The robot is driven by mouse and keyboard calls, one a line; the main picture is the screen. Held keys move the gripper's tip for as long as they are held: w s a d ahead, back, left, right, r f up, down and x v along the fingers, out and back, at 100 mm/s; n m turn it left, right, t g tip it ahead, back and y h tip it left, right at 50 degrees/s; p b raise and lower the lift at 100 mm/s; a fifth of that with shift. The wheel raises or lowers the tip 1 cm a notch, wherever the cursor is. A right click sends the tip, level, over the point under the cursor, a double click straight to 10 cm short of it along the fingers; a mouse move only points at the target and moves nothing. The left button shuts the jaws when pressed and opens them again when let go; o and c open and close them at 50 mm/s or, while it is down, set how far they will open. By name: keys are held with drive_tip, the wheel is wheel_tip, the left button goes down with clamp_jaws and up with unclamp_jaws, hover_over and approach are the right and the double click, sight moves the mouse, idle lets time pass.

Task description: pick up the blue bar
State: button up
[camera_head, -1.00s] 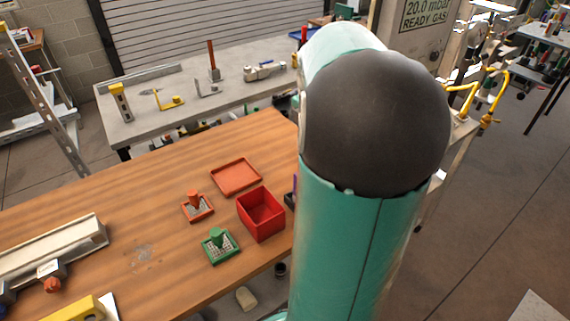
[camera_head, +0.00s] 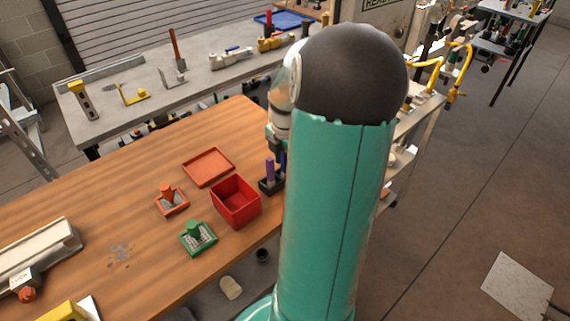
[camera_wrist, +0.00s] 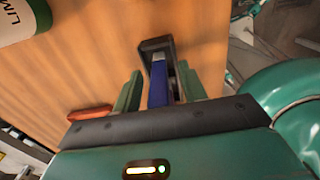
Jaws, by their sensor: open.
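The blue bar (camera_wrist: 158,85) stands in a dark holder (camera_wrist: 156,44) in the wrist view. My gripper (camera_wrist: 160,82) is open, with one green finger on each side of the bar. I cannot tell whether either finger touches it. In the head view a sliver of the blue bar (camera_head: 283,162) shows beside my arm, right of a purple bar (camera_head: 269,172). My arm hides most of that spot and the gripper there.
An open red box (camera_head: 236,203) stands left of the holder on the wooden table (camera_head: 110,210). A red tray (camera_head: 208,166), an orange-handled piece (camera_head: 171,199) and a green-handled piece (camera_head: 198,238) are nearby. A grey bench (camera_head: 140,90) stands behind.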

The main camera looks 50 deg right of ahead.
drive_tip(key=shift+f, duration=0.5)
drive_tip(key=shift+c, duration=0.4)
clamp_jaws()
drive_tip(key=shift+r, duration=0.2)
